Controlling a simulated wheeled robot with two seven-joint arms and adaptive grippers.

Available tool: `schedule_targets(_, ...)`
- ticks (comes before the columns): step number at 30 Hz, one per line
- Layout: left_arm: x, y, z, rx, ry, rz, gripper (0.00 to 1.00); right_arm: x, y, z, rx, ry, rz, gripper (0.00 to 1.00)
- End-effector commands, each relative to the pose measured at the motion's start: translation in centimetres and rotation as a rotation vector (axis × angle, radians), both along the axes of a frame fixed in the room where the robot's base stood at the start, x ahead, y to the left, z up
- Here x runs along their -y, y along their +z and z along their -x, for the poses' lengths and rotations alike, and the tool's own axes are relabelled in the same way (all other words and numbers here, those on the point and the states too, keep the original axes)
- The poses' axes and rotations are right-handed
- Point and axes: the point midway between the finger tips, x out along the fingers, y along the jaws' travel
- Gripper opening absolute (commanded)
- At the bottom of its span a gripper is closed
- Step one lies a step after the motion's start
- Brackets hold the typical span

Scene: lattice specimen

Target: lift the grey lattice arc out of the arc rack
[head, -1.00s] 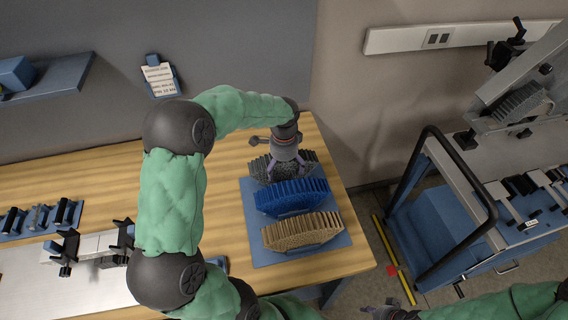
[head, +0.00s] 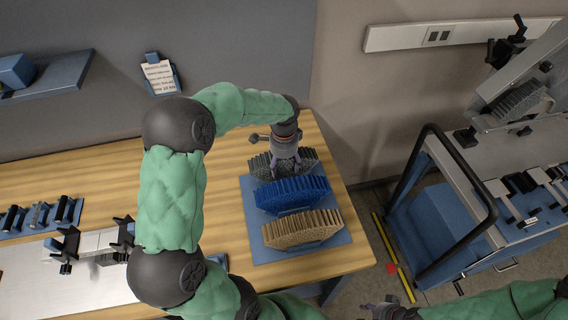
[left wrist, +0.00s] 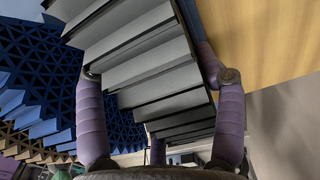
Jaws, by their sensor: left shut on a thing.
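The grey lattice arc (head: 262,167) is at the back of the blue arc rack (head: 257,255) on the wooden bench. My left gripper (head: 284,168) comes down over it from above and is shut on its middle. In the left wrist view, the ridged grey arc (left wrist: 150,75) lies between my purple fingers (left wrist: 160,130). Its lower edge is hidden behind the blue lattice arc (head: 292,195), so I cannot tell whether it is clear of its slot. The tan lattice arc (head: 302,228) stands in front. My right gripper (head: 387,310) is at the bottom edge, away from the rack; its jaws are unclear.
The blue arc stands close beside the grey one, also in the left wrist view (left wrist: 40,60). A clamp fixture (head: 92,250) lies on the bench at left. A cart with a black handle (head: 470,180) stands at right. The wall is behind the bench.

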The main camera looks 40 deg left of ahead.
Motion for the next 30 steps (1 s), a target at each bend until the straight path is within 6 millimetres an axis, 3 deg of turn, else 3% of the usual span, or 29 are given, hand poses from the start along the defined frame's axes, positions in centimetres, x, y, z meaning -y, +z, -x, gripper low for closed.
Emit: schedule_targets(30,0.0,1.0,0.0,0.0,0.0,0.0,0.4,0.0,0.9,0.0,0.0,0.0,0.0,0.4)
